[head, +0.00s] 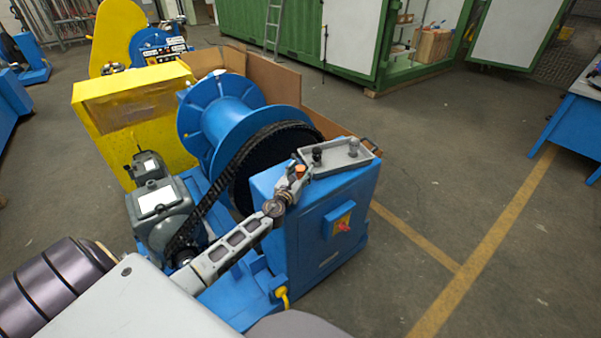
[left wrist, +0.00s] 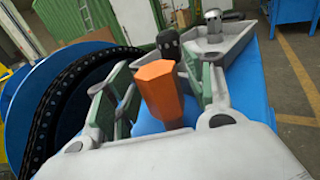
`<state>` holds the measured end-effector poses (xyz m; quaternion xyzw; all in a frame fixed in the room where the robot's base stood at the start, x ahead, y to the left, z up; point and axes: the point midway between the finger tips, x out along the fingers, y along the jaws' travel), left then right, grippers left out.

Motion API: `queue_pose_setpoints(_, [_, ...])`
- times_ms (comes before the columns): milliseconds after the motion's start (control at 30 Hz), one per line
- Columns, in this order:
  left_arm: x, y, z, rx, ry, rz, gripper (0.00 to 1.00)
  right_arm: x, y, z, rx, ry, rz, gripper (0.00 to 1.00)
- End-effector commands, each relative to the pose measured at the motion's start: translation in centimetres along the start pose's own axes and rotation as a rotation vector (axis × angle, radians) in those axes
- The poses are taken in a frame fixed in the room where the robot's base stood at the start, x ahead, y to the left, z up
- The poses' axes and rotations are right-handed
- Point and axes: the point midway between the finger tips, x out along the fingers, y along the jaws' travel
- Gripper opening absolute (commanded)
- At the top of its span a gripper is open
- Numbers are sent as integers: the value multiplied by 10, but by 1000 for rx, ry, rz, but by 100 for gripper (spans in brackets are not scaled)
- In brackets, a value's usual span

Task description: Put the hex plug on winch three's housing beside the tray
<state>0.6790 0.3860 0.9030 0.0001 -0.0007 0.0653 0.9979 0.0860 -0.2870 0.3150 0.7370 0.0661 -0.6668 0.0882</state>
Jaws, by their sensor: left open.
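The orange hex plug (left wrist: 158,92) stands between the spread fingers of my left gripper (head: 293,180), with a gap visible to the left finger pad. In the head view the plug (head: 299,170) is a small orange spot at the top of the blue housing (head: 262,184), beside the grey tray (head: 352,158). The plug's lower end is hard to see past the gripper, so its contact with the housing is unclear. The left gripper is open. The tray, on the housing top, holds a dark knobbed part (head: 317,155) and a metal part (head: 353,147). My right gripper is out of view.
A blue drum (head: 235,120) with a black chain (head: 215,185) stands left of the housing, close to my left arm. A grey motor (head: 160,210) is farther left. A red switch (head: 343,226) is on the housing's side. The floor to the right is clear.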

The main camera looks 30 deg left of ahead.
Motion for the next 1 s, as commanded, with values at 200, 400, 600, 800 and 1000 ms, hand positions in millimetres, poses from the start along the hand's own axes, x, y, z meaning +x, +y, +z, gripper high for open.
queue_pose_setpoints(200, [0, 0, 2, 0, 0, 0, 53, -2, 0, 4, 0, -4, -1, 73])
queue_pose_setpoints(400, [-7, 0, 1, 1, 1, 0, 53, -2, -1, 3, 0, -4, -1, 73])
queue_pose_setpoints(600, [-21, 0, 1, 0, 1, -1, 53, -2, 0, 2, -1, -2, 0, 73])
queue_pose_setpoints(800, [-38, 0, 2, 0, 1, 0, 53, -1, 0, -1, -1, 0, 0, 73])
queue_pose_setpoints(1000, [-54, 0, 2, 0, 1, -1, 53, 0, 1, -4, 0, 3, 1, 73])
